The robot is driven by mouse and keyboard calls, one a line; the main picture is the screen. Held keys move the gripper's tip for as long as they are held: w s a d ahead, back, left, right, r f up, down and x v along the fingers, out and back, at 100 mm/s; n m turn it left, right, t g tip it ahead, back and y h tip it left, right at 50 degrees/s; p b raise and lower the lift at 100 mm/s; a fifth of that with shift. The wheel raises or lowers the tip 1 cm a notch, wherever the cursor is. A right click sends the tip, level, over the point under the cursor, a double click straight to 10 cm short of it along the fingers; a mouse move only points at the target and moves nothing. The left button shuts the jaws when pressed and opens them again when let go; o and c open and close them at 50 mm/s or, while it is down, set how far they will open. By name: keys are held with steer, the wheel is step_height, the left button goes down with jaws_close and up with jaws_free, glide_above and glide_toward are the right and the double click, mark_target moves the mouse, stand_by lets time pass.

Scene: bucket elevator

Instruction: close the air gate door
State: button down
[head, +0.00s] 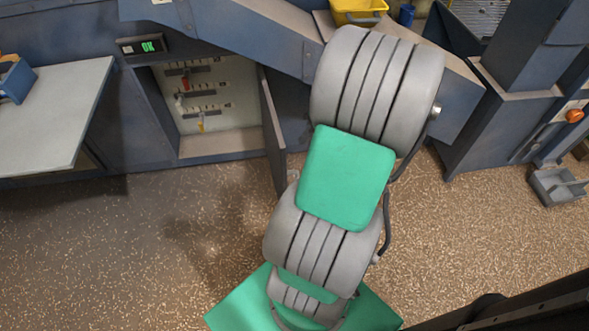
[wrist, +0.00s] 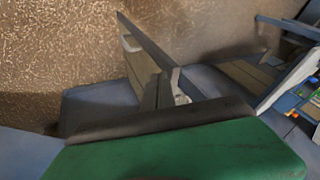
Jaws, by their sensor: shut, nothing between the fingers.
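A narrow dark door (head: 271,122) stands open at the right edge of a lit recess (head: 207,105) in the blue machine housing, seen nearly edge-on. In the wrist view, a thin upright panel (wrist: 140,52) that looks like this door rises just beyond my gripper (wrist: 158,92), with a pale fitting on its left face. My gripper is shut and empty, close to the panel; I cannot tell whether they touch. In the head view my arm hides the gripper and part of the housing right of the door.
Inside the recess are rows of small levers, one red (head: 186,83) and one yellow (head: 200,125). A pale table (head: 60,120) juts out at left. A yellow bin (head: 358,11) sits behind my arm. Speckled floor in front is clear.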

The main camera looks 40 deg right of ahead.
steer(key=s+d+f+t, duration=0.1)
steer(key=s+d+f, duration=0.3)
steer(key=d, duration=0.1)
steer(key=w+a+f+b, duration=0.2)
steer(key=w+a+f, duration=0.4)
steer(key=w+f, duration=0.1)
steer(key=shift+w+m+b, duration=0.4)
steer(key=shift+w, duration=0.1)
steer(key=shift+a, duration=0.15)
